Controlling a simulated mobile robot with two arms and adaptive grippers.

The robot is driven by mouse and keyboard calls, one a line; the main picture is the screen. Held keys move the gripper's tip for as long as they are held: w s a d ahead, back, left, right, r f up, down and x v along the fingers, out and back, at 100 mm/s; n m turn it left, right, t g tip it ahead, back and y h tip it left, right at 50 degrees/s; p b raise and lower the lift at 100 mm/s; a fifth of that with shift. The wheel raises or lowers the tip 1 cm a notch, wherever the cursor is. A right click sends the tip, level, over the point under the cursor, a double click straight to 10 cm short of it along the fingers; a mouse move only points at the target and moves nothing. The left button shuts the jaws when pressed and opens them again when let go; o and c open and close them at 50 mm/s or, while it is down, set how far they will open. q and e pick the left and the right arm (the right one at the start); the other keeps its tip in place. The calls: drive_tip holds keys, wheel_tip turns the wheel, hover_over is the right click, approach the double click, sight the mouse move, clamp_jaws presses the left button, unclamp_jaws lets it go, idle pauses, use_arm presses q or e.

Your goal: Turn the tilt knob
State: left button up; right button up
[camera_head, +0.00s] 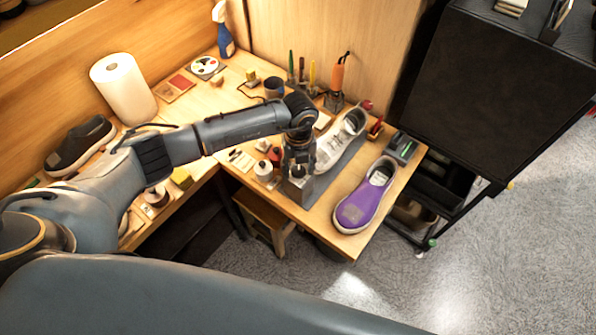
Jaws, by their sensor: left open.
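My left arm reaches in from the left over the bench (318,221). My left gripper (298,172) points down at the front of the bench, open, just above a grey metal block (301,191); whether it touches the block cannot be told. A white-grey sneaker (342,141) lies on a grey stand beside the gripper, partly hidden by my arm. A round dark-red knob-like part (367,105) shows at the sneaker's far end, and another red part (376,128) sits nearby. Which one is the tilt knob is not clear. My right gripper is not in view.
A purple sneaker (365,197) lies near the bench's right edge, beside a dark device (402,147). Small jars (264,171) stand left of the gripper. Upright tools, an orange-handled one (337,73) among them, stand behind. A paper roll (123,88) is at the back left.

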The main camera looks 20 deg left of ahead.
use_arm(q)
drive_tip(key=m+b, duration=0.1)
drive_tip(key=m, duration=0.1)
drive_tip(key=shift+f+m+b, duration=0.15)
drive_tip(key=shift+m+b, duration=0.15)
drive_tip(key=shift+m, duration=0.7)
drive_tip(key=m+b, duration=0.2)
drive_tip(key=shift+m+b, duration=0.75)
drive_tip(key=shift+m, duration=0.55)
drive_tip(key=m+b, duration=0.2)
drive_tip(key=shift+m, duration=0.3)
drive_tip(key=shift+m+b, duration=0.65)
drive_tip(key=shift+m, duration=0.35)
drive_tip(key=shift+r, duration=0.2)
